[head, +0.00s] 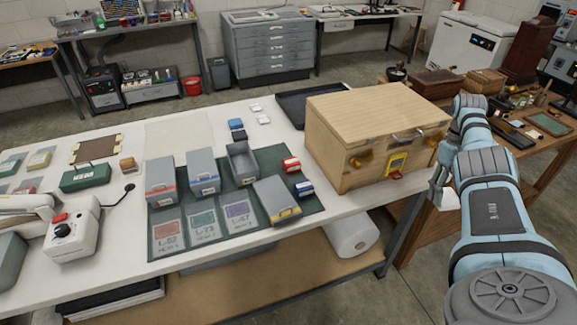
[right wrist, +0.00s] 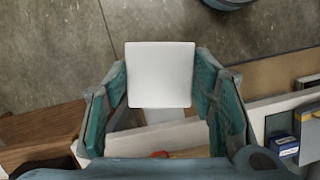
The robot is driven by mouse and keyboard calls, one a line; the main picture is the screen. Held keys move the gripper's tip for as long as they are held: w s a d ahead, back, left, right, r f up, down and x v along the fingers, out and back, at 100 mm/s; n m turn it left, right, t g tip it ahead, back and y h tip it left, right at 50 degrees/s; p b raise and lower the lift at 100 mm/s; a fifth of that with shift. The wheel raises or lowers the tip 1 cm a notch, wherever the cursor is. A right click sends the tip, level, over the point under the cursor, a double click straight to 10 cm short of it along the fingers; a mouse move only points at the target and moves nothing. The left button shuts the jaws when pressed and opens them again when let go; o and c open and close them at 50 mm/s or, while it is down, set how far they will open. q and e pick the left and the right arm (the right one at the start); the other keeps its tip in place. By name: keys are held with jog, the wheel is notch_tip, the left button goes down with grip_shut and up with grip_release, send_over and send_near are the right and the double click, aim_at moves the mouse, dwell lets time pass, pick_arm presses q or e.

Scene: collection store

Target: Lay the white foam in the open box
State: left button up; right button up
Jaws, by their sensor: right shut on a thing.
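The white foam (head: 449,198) is a small pale block in my right gripper (head: 441,190), held in the air to the right of the wooden chest and clear of the white table. In the right wrist view the foam (right wrist: 160,75) shows as a square face between the two teal-padded fingers, which are shut on it. The open box (head: 241,162) is grey and stands on the dark green mat (head: 235,215), left of the chest. Its inside shows in part, and I see nothing in it. My left gripper is not in view.
A wooden chest (head: 365,120) with a yellow latch stands between my right gripper and the open box. Lidded grey boxes (head: 161,185) (head: 203,178) and a yellow-marked one (head: 278,200) flank it. Red (head: 291,165) and blue (head: 304,189) small blocks lie close to its right.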

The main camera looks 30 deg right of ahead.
aim_at(454, 195)
jog(key=n, duration=0.2)
jog(key=n+h, duration=0.1)
jog(key=n, duration=0.1)
jog(key=shift+s+d+r, duration=0.2)
jog(key=shift+d+r, duration=0.1)
jog(key=shift+r, duration=0.05)
jog(key=n, duration=0.1)
jog(key=n+h, duration=0.1)
jog(key=n, duration=0.1)
jog(key=r+n, duration=0.1)
jog(key=n, duration=0.1)
jog(key=shift+s+d+h, duration=0.2)
jog(key=shift+d+h, duration=0.1)
jog(key=n, duration=0.2)
jog(key=r+n, duration=0.1)
jog(key=n, duration=0.1)
jog(key=shift+s+d+t+h, duration=0.1)
jog(key=shift+d+t+h, duration=0.1)
jog(key=shift+t+h, duration=0.15)
jog(key=n, duration=0.1)
jog(key=r+n, duration=0.1)
jog(key=n, duration=0.1)
jog(key=shift+d+n+t+h, duration=0.2)
jog(key=shift+n+t+h, duration=0.05)
jog(key=shift+n+h, duration=0.1)
